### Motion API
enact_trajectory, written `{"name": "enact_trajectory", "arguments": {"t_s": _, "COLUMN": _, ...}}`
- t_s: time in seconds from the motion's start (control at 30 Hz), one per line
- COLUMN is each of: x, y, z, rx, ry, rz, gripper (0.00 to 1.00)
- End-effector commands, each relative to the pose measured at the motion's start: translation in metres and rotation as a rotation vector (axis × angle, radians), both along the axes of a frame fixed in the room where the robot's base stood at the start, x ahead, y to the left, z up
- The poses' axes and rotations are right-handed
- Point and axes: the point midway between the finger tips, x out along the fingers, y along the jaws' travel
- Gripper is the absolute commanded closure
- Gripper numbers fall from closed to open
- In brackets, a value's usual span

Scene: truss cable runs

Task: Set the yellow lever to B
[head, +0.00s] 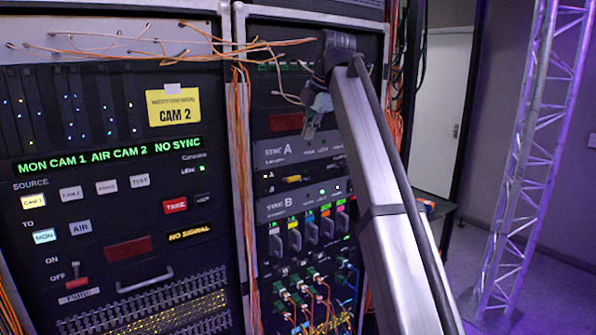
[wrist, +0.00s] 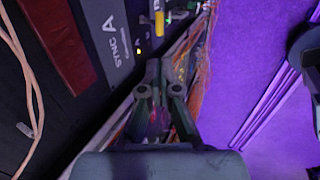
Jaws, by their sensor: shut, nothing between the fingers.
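My gripper (head: 312,130) hangs in front of the rack, above the SYNC A panel. In the wrist view my gripper (wrist: 153,68) has its fingers together and empty. My arm hides the right part of the panel.
Orange cables (head: 240,150) run down between the racks, and thin cables cross near my wrist. The SYNC B panel (head: 300,205) with several coloured levers is below. A dark red block (head: 285,122) sits above SYNC A. A metal truss (head: 530,150) stands at right.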

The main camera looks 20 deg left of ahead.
Motion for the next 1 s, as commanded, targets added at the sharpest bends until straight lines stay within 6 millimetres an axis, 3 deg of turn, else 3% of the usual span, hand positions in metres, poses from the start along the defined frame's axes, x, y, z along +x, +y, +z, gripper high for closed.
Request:
{"name": "enact_trajectory", "arguments": {"t_s": 0.37, "x": 0.002, "y": 0.003, "z": -0.008, "rx": 0.000, "ry": 0.001, "rz": -0.002, "gripper": 1.00}}
{"name": "enact_trajectory", "arguments": {"t_s": 1.0, "x": 0.028, "y": 0.040, "z": -0.105, "rx": 0.000, "ry": 0.002, "rz": -0.002, "gripper": 1.00}}
